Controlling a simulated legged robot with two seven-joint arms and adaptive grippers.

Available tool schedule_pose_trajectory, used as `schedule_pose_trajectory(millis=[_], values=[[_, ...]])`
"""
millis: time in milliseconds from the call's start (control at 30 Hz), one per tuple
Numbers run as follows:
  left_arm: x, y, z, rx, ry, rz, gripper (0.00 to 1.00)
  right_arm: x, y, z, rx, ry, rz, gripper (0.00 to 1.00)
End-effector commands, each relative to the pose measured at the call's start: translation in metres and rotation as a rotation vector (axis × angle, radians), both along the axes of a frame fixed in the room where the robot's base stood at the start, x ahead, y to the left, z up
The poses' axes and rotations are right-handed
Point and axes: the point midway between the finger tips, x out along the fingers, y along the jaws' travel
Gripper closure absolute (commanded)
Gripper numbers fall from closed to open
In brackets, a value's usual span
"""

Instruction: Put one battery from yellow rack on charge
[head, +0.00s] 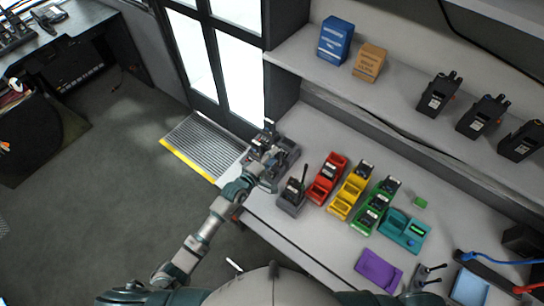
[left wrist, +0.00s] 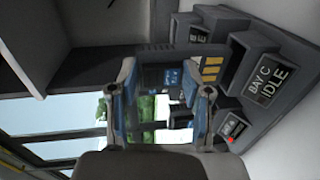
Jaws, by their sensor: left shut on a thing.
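My left gripper (head: 268,146) is shut on a dark battery at the charger (head: 283,161), at the left end of the bench. In the left wrist view my left fingers (left wrist: 168,92) clasp the battery (left wrist: 158,76), dark with blue marks. Gold contact strips (left wrist: 212,70) show beside it. The charger's bay sign (left wrist: 268,84) reads "BAY C IDLE". I cannot tell whether the battery touches a bay. The yellow rack (head: 343,208) stands on the bench with dark batteries in it. My right gripper (head: 428,274) shows at the bottom right, its fingers apart and empty.
A red rack (head: 320,191), green rack (head: 366,219), radio in a dark base (head: 291,198) and teal device (head: 404,231) stand on the bench. A purple mat (head: 378,270) lies in front. The shelf holds boxes and several radios. A red light (left wrist: 232,140) shows on the charger.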

Motion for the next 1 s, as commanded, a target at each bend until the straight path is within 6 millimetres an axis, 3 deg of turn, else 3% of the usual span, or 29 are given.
schedule_pose_trajectory(millis=[600,1000], values=[[0.000,0.000,-0.032,-0.001,-0.001,0.000,1.00,-0.003,0.000,-0.029,0.001,0.005,0.000,0.20],[0.000,0.000,-0.039,0.000,-0.001,0.000,1.00,-0.004,0.002,-0.033,0.003,0.006,-0.001,0.20]])
